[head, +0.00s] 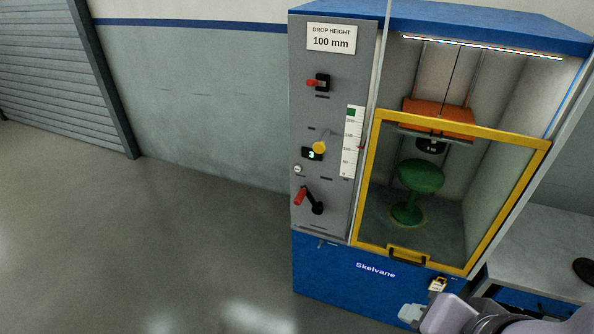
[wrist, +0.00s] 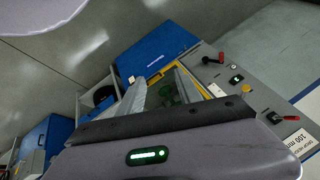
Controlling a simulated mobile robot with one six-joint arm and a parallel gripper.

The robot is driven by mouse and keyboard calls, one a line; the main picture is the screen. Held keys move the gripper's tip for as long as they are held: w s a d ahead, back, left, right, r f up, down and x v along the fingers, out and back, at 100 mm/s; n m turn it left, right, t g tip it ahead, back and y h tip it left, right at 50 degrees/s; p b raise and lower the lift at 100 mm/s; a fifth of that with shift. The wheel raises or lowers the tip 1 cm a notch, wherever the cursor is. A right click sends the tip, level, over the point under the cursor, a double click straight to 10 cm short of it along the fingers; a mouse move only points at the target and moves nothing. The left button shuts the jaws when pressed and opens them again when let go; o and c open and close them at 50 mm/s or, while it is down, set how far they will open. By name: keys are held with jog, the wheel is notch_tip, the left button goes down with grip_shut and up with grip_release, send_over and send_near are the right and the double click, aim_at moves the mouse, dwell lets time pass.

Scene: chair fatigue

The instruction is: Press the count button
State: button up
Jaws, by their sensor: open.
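The grey control panel (head: 335,215) is on the machine's left front. A small pale round button (head: 297,169) sits on it, just below a black counter (head: 308,154) that seems to read 3. I see no label naming the count button. In the wrist view the panel is turned, with the small round button (wrist: 232,66) beside the counter (wrist: 236,78). My gripper (head: 424,312) is low at the right in the head view, apart from the panel. In the wrist view my gripper (wrist: 162,88) has its fingers spread, with nothing between them.
A yellow knob (head: 319,148), red-handled lever (head: 301,196) and red switch (head: 312,83) crowd the panel. A yellow-framed guard door (head: 363,180) covers the chamber with a green stool (head: 420,176). A grey table (head: 550,235) stands right. The floor at left is clear.

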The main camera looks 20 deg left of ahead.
grip_shut()
dwell(1.5)
